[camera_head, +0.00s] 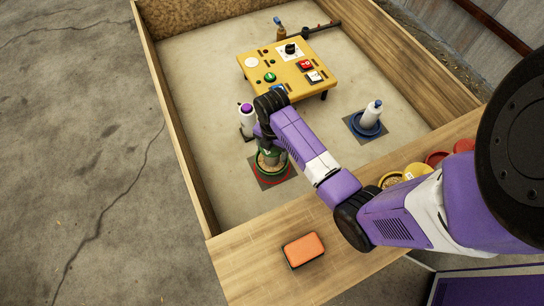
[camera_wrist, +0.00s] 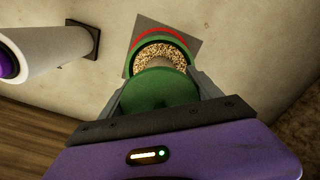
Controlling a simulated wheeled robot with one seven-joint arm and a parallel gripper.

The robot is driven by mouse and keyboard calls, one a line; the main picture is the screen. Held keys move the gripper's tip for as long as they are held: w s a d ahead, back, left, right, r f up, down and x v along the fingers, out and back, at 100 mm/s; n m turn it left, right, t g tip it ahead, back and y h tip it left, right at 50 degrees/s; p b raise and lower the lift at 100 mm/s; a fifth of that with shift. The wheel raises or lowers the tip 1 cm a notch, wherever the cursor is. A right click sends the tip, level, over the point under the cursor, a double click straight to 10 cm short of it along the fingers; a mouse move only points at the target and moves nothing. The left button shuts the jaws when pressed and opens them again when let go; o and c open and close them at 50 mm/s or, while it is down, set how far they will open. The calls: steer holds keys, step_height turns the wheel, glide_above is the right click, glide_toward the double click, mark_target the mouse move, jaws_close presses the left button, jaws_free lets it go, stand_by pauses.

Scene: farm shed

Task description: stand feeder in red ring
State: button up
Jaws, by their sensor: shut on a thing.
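My gripper (camera_wrist: 160,92) is shut on the green round top of the feeder (camera_wrist: 158,86). Below that top, a green-rimmed tray with grain (camera_wrist: 165,50) shows in the wrist view. The red ring (camera_wrist: 160,34) shows as a band past the far side of the tray, on a grey square mat (camera_wrist: 190,32). In the head view the feeder (camera_head: 271,160) looks upright over the red ring (camera_head: 271,181), whose front edge shows. My gripper (camera_head: 268,143) comes from above. I cannot tell whether the feeder's base touches the floor.
A white cylinder with a purple top (camera_head: 246,113) stands close by on a dark pad. A white bottle (camera_head: 371,112) stands in a blue ring at the right. A yellow table with buttons (camera_head: 285,62) is behind. An orange box (camera_head: 303,250) lies on the front wooden ledge (camera_head: 250,262).

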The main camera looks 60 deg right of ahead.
steer(key=shift+f, duration=2.5)
steer(key=shift+f+b, duration=0.1)
steer(key=shift+b, duration=0.2)
steer(key=o, duration=1.9)
step_height(320, 180, up, 12)
steer(key=shift+r+p, duration=0.1)
steer(key=shift+p, duration=0.45)
